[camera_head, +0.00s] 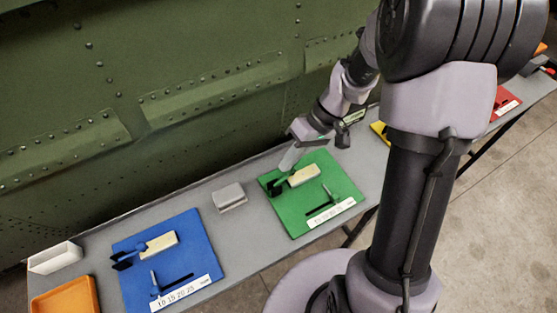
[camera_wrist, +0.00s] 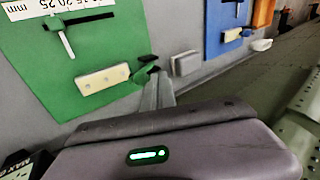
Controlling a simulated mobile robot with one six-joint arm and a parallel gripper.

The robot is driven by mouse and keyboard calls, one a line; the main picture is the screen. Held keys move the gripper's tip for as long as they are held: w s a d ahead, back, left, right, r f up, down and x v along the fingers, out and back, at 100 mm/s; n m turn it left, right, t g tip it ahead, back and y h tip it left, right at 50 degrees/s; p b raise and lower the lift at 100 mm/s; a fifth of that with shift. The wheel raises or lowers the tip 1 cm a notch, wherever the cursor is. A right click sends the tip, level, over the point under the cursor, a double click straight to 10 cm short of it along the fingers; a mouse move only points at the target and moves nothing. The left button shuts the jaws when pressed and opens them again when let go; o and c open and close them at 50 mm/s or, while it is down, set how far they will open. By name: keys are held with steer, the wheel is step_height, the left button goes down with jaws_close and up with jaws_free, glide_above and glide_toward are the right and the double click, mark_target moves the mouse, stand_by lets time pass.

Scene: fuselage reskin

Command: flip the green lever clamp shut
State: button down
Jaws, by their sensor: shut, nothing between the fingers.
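The green board (camera_head: 292,213) lies on the grey bench and also fills the upper left of the wrist view (camera_wrist: 110,42). Its lever clamp (camera_head: 276,187) is a small dark part at the left end of a beige block (camera_head: 304,175); the clamp also shows in the wrist view (camera_wrist: 147,72). My gripper (camera_head: 289,160) is shut and empty, just behind the clamp in the head view. In the wrist view its fingertips (camera_wrist: 157,82) are right beside the dark clamp and partly cover it. I cannot tell whether they touch, or the lever's exact angle.
A grey block (camera_head: 229,197) stands left of the green board. Further left are a blue board (camera_head: 185,262) with a similar clamp, a white tray (camera_head: 55,258) and an orange tray (camera_head: 65,298). A riveted green fuselage wall (camera_head: 200,90) rises behind the bench.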

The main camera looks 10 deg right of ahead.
steer(key=shift+w+d+f+y, duration=0.1)
steer(key=shift+d+f+y, duration=0.15)
steer(key=shift+d+y, duration=0.25)
steer(key=shift+a+r, duration=0.1)
steer(key=shift+a, duration=0.15)
steer(key=shift+a+f, duration=0.15)
steer(key=shift+f, duration=0.05)
steer(key=shift+s+a+f+b, duration=0.2)
steer(key=shift+s+a+b, duration=0.05)
steer(key=shift+a+b, duration=0.3)
steer(key=shift+d, duration=0.1)
steer(key=shift+r, duration=0.1)
